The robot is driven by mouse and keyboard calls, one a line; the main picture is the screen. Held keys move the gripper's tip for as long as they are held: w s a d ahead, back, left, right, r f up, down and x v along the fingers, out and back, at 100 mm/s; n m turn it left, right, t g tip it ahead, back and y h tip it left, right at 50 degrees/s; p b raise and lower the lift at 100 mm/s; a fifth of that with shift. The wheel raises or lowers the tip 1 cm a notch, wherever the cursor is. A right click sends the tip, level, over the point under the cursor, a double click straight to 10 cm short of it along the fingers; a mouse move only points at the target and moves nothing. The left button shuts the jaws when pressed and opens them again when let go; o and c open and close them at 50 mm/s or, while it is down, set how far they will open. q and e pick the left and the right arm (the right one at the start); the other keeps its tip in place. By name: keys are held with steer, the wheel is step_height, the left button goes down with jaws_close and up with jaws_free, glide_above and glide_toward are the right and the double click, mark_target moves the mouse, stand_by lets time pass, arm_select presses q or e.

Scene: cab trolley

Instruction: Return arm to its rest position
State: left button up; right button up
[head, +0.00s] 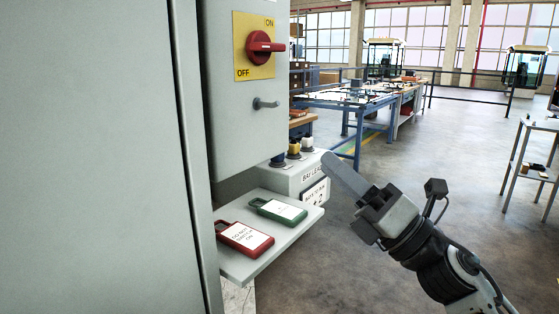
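My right arm comes in from the lower right. Its gripper (333,165) points up and left, in the air in front of the grey box at the cabinet's foot. Only one grey finger shows clearly, so I cannot tell whether it is open or shut. I see nothing held in it. My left gripper is not in view.
A grey cabinet (90,150) fills the left. Its switch box has a red rotary handle (262,46) and a small grey knob (266,103). A shelf (272,255) holds a red tag (243,239) and a green tag (279,210).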

steer(key=s+d+f+m+t+h+p, duration=0.1)
steer(key=s+d+f+m+t+h, duration=0.1)
steer(key=f+m+h, duration=0.75)
steer(key=s+d+f+m+t+h+p, duration=0.1)
steer(key=d+f+m+t+h+p, duration=0.2)
steer(key=f+m, duration=1.05)
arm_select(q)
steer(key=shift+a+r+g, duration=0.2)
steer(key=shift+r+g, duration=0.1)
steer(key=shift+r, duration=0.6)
arm_select(e)
steer(key=s+f+m+g+h, duration=0.4)
steer(key=s+f+m+g, duration=0.4)
steer(key=s+f+m, duration=0.5)
steer(key=shift+s+d+m, duration=0.25)
steer(key=shift+s+m, duration=0.15)
steer(key=shift+s, duration=0.7)
